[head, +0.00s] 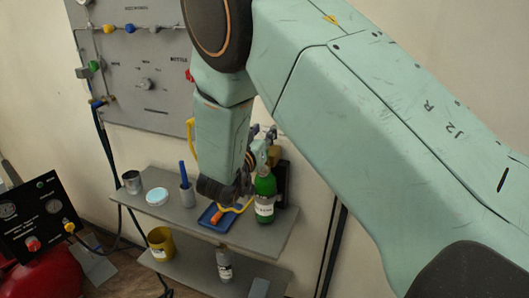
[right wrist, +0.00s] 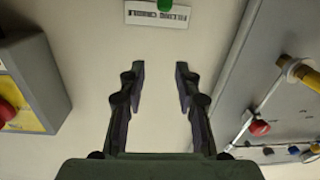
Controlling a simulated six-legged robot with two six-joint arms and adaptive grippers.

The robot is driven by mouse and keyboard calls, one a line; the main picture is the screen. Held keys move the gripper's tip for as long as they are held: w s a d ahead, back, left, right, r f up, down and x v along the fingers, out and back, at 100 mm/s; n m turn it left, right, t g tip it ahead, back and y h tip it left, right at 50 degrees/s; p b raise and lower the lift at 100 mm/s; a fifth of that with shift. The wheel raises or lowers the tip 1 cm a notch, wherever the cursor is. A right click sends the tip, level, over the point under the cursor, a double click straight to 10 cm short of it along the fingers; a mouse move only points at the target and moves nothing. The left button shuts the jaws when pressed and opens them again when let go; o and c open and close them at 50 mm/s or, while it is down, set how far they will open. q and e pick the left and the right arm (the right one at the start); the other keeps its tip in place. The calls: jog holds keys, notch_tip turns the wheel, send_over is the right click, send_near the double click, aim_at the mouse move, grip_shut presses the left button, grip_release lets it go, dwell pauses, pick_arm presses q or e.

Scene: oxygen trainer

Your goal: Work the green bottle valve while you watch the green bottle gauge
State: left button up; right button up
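A green knob (right wrist: 165,5) is cut off at the top edge of the right wrist view, beyond a white label on the pale wall. My right gripper (right wrist: 160,72) is open and empty, its two dark fingers pointing toward that label, apart from the knob. In the head view my right gripper (head: 263,133) is partly hidden behind my forearm, near the wall above the shelf. Another small green knob (head: 94,66) is on the grey wall panel. I cannot tell which green knob is the bottle valve. No gauge clearly marked as the green bottle's shows. My left gripper is out of view.
The grey wall panel (head: 130,95) carries several coloured knobs. The shelf (head: 180,215) below holds a green bottle (head: 265,195), a blue tray (head: 208,220), a tin (head: 132,182) and a round lid (head: 157,196). A yellow-fronted box (right wrist: 28,90) is left in the wrist view.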

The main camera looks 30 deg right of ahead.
jog(key=p, duration=0.4)
send_near(263, 170)
jog(key=w+d+r, duration=0.2)
jog(key=w+d, duration=0.1)
jog(key=w, duration=0.1)
jog(key=shift+m+h, duration=0.3)
jog(key=shift+m, duration=0.3)
jog(key=b+x, duration=0.1)
jog(key=x, duration=0.1)
jog(key=b+x, duration=0.1)
jog(key=x, duration=0.1)
jog(key=b+x, duration=0.1)
jog(key=x, duration=0.1)
jog(key=shift+s+d+r+b, duration=0.1)
jog(key=shift+d+r+b, duration=0.25)
jog(key=shift+d+b, duration=0.1)
jog(key=shift+w+d+r, duration=0.15)
jog(key=shift+w+d, duration=0.25)
jog(key=shift+d, duration=0.25)
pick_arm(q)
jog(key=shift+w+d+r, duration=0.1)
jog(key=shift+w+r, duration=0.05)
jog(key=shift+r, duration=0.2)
pick_arm(e)
grip_shut()
